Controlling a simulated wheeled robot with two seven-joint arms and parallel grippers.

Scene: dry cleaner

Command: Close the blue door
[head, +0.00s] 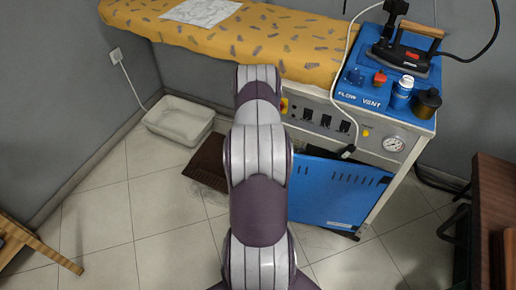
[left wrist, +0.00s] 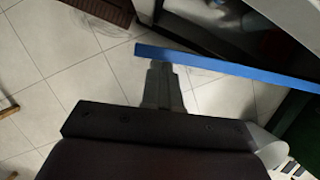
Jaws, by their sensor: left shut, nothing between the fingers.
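The blue door (head: 330,192) is on the front of the ironing station's white cabinet. It stands ajar, with a dark gap along its top and right side. In the left wrist view the door (left wrist: 225,65) shows edge-on as a thin blue strip, with the dark cabinet interior beside it. My left gripper (left wrist: 163,66) is shut and empty, its fingertips close to the door's edge near its left end; I cannot tell whether they touch. In the head view an arm of mine fills the middle, and its gripper is hidden. My right gripper is not in view.
The ironing board (head: 230,38) with a patterned yellow cover extends left above the cabinet. An iron (head: 405,55) and bottles stand on the blue top. A white tray (head: 180,120) and a brown mat (head: 208,160) lie on the floor. Wooden furniture (head: 492,205) stands at right.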

